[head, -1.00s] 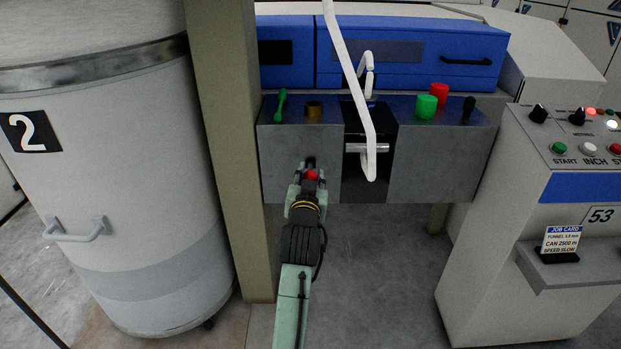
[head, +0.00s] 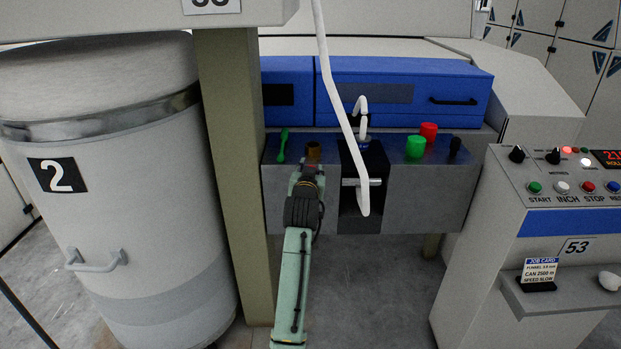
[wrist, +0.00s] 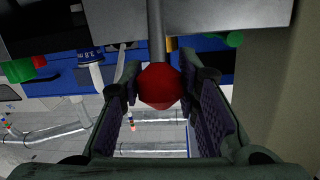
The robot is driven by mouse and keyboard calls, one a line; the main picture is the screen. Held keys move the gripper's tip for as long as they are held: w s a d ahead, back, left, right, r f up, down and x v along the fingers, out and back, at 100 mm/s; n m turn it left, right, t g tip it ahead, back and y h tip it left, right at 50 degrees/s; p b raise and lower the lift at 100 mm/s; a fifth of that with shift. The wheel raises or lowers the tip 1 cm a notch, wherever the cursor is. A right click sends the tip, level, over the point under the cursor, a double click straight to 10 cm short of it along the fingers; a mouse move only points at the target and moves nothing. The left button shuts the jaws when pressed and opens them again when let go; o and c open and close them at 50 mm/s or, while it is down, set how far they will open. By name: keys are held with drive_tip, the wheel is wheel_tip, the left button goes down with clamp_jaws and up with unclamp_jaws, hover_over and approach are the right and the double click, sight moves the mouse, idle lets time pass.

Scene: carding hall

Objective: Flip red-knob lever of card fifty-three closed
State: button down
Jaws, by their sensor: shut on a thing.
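The red knob (wrist: 160,86) sits between the fingers of my gripper (wrist: 161,76) in the wrist view, and the fingers are shut on it. A grey lever rod (wrist: 156,32) runs from the knob toward a grey panel. In the head view my gripper (head: 308,178) is at the upper front edge of the grey box (head: 420,195), left of its dark middle slot.
White sliver (head: 335,85) hangs across the slot. A green lever (head: 283,143), brass fitting (head: 314,151), green knob (head: 415,147) and red knob (head: 429,131) stand on the box. A post (head: 232,180) and can 2 (head: 130,220) are close at left.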

drive_tip(key=shift+w+r+p, duration=0.55)
drive_tip(key=shift+w+r, duration=0.1)
drive_tip(key=shift+w, duration=0.15)
drive_tip(key=shift+w+f+g+p, duration=0.1)
drive_tip(key=shift+w+g+p, duration=0.4)
drive_tip(key=shift+w+g, duration=0.1)
drive_tip(key=shift+w+a+f, duration=0.1)
drive_tip(key=shift+f, duration=0.1)
drive_tip(key=c, duration=1.2)
unclamp_jaws()
